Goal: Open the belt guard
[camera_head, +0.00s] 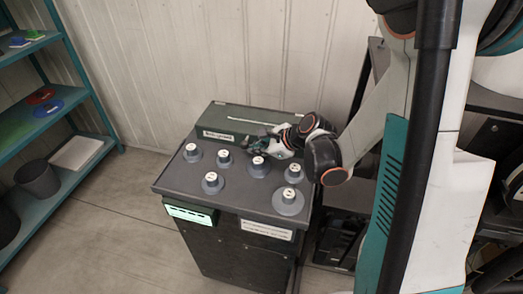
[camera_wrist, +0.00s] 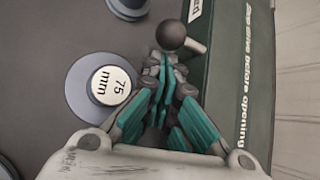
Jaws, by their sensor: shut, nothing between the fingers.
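The belt guard (camera_head: 228,117) is a long dark green box along the back of the grey machine top. It looks shut. In the wrist view its green side (camera_wrist: 232,75) runs down the right, with white lettering that reads "drive before opening". A dark ball knob (camera_wrist: 171,35) on a pale stem sticks out from the guard. My gripper (camera_wrist: 163,62) is shut and empty, its teal fingertips just short of the knob; I cannot tell whether they touch. In the head view my gripper (camera_head: 258,146) is over the machine top at the guard's front, hiding the knob.
Several grey round dials with white caps stand on the machine top (camera_head: 237,198); one marked "75 mm" (camera_wrist: 107,86) is just left of my gripper. A teal shelf (camera_head: 75,95) stands at the left, and a black rack (camera_head: 350,215) at the right. The wall is close behind.

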